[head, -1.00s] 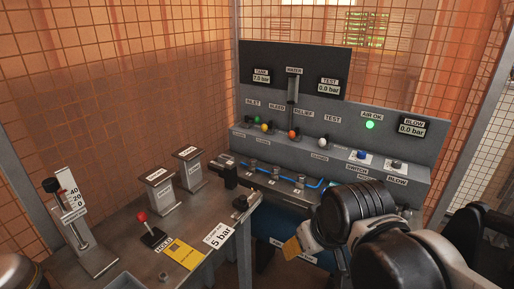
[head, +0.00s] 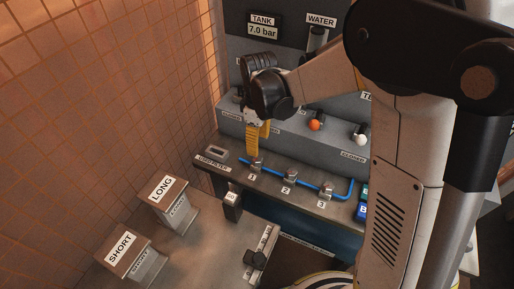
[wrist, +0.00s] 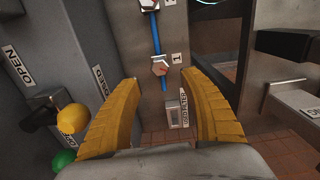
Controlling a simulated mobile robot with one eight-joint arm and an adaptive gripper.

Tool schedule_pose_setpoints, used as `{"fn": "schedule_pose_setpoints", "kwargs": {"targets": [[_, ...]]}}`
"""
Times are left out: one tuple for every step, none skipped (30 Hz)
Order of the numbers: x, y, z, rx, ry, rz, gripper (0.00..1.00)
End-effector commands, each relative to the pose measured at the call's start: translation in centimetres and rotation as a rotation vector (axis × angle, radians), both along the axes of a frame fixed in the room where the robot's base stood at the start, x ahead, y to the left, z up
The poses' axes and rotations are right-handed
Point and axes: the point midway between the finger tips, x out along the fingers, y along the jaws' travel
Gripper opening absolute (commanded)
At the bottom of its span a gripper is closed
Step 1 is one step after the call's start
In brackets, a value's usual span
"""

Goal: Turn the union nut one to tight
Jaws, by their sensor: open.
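Union nut one (head: 257,163) is a small metal nut on the blue pipe (head: 304,182), beside the label 1, on the ledge below the panel. It also shows in the wrist view (wrist: 160,67) as a hexagonal nut with a reddish mark on its face. My gripper (head: 258,143) points down over the left end of the pipe, its yellow fingers spread. In the wrist view my gripper (wrist: 159,78) is open and empty, with nut one between the fingers in the picture. I cannot tell how far above the nut the tips are.
Nuts two (head: 289,174) and three (head: 326,190) sit further right along the pipe. A used-filter slot (head: 215,153) lies left of nut one. A yellow knob (wrist: 72,118) and a green knob (wrist: 63,160) are close to my left finger. An orange knob (head: 314,125) is on the panel.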

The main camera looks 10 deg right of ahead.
Motion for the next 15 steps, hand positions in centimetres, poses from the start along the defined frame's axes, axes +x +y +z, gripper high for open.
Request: {"fn": "schedule_pose_setpoints", "kwargs": {"targets": [[0.1, 0.0, -1.4, 0.0, 0.0, -0.001, 0.51], [0.1, 0.0, -2.1, 0.0, -0.001, -0.001, 0.51], [0.1, 0.0, -2.9, 0.0, -0.001, -0.001, 0.51], [0.1, 0.0, -3.5, 0.0, -0.001, -0.001, 0.51], [0.1, 0.0, -4.2, 0.0, -0.001, -0.001, 0.51], [0.1, 0.0, -4.9, 0.0, -0.001, -0.002, 0.51], [0.1, 0.0, -5.5, 0.0, -0.001, -0.002, 0.51], [0.1, 0.0, -6.0, 0.0, -0.001, -0.002, 0.51], [0.1, 0.0, -6.6, 0.0, -0.001, -0.002, 0.51], [0.1, 0.0, -7.0, 0.0, -0.001, -0.002, 0.51], [0.1, 0.0, -7.4, 0.0, -0.001, -0.002, 0.51], [0.1, 0.0, -7.8, 0.0, -0.001, -0.002, 0.51], [0.1, 0.0, -8.0, 0.0, -0.001, -0.002, 0.51], [0.1, 0.0, -8.2, 0.0, -0.001, -0.002, 0.51], [0.1, 0.0, -8.4, 0.0, -0.001, -0.002, 0.51]]}}
